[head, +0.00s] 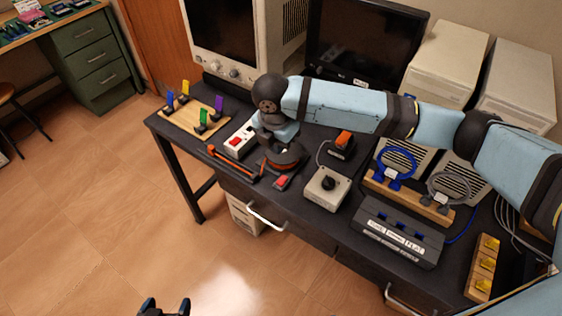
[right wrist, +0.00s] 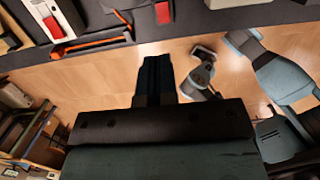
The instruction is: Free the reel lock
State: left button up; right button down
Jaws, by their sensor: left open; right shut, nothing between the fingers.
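A dark round body with an orange edge (head: 288,158), which looks like the reel, lies on the black desk, partly covered by my right arm. A small red block (head: 282,182) sits at its front; I cannot tell for sure that this is the lock. In the right wrist view a red block (right wrist: 163,12) shows at the top edge, beyond the fingertips. My right gripper (right wrist: 155,62) is shut and empty, apart from that block in the picture. In the head view its fingertips are hard to make out. My left gripper (head: 166,306) is open and empty over the floor, away from the desk.
An orange and black tool (head: 233,162) and a white box with a red switch (head: 240,140) lie left of the reel. A grey box with a black knob (head: 327,188) stands right. A wooden board with coloured clips (head: 190,120) is further left. Monitors stand behind.

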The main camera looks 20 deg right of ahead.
aim_at(283, 177)
jog(key=f, duration=0.4)
jog(key=d+f, duration=0.1)
jog(key=f, duration=0.4)
jog(key=w+f, duration=0.1)
jog(key=f, duration=0.3)
jog(key=shift+d+f, duration=0.15)
jog(key=shift+f, duration=0.05)
